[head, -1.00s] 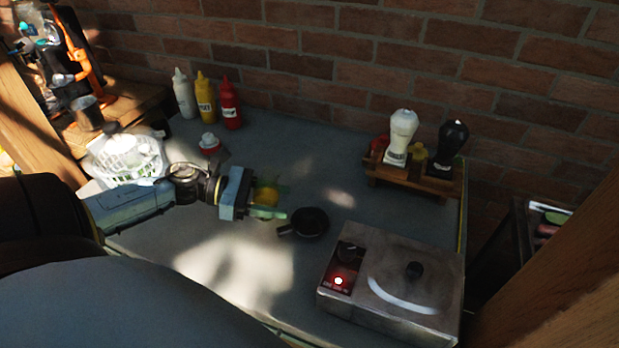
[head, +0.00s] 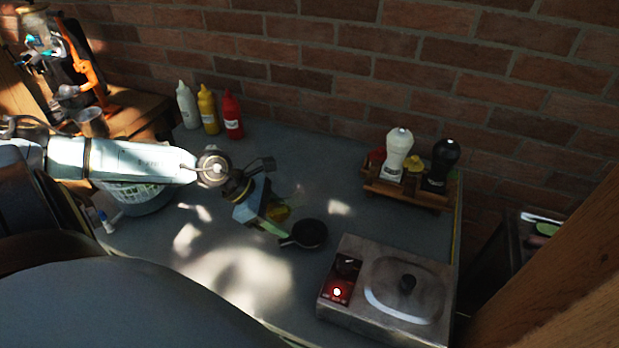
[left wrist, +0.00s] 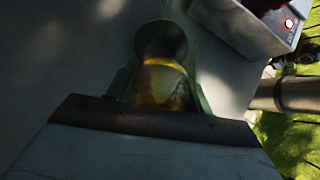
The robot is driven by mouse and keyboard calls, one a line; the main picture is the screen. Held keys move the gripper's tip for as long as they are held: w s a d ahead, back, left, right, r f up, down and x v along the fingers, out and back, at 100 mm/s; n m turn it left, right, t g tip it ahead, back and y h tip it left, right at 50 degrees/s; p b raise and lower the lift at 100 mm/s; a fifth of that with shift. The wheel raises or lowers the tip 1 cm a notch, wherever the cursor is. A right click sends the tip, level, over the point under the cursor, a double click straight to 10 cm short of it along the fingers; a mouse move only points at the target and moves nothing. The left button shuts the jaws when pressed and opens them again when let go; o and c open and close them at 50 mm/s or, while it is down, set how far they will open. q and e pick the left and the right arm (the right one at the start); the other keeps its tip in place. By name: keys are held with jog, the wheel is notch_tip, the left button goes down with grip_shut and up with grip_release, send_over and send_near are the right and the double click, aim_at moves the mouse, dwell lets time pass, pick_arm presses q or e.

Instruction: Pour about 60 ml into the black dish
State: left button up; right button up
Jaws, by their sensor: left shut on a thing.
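The black dish (head: 309,233), round with a short handle, sits on the grey table left of the metal appliance. My left gripper (head: 284,213) is shut on a small yellow-amber container (head: 278,212), close behind and left of the dish. The container is tilted toward the dish. In the left wrist view the amber container (left wrist: 160,80) lies between the greenish fingers, with the dark dish (left wrist: 160,40) just past its end. I cannot tell whether liquid is flowing or how much is in the dish. My right gripper is not in view.
The metal appliance (head: 385,290) with a lit red switch stands at the front right. A wooden rack (head: 407,193) holds a white and a black bottle. White, yellow and red squeeze bottles (head: 209,110) stand at the back left. A basket (head: 140,196) sits under my left arm.

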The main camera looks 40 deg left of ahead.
pick_arm(q)
jog(key=shift+a+f+y, duration=0.1)
jog(key=shift+y, duration=0.2)
jog(key=shift+s+a+r+g+y, duration=0.1)
jog(key=shift+s+r+g+y, duration=0.05)
jog(key=shift+r+g+y, duration=0.2)
jog(key=shift+s+a+r+g+y, duration=0.1)
jog(key=shift+r+g+y, duration=0.1)
jog(key=shift+g+y, duration=0.2)
jog(key=shift+s+a+f+g+y, duration=0.1)
jog(key=shift+f+g+y, duration=0.15)
jog(key=shift+a+f+g+y, duration=0.1)
jog(key=shift+g+y, duration=0.3)
jog(key=shift+y, duration=0.1)
jog(key=shift+f+g+y+b, duration=0.25)
jog(key=shift+g+y+b, duration=0.45)
jog(key=shift+y+b, duration=0.25)
jog(key=shift+s+a+y, duration=0.2)
jog(key=shift+s+y, duration=0.05)
jog(key=shift+g, duration=0.3)
jog(key=shift+r+g+y, duration=0.35)
jog(key=shift+g+y, duration=0.05)
jog(key=shift+y, duration=0.2)
dwell(1.2)
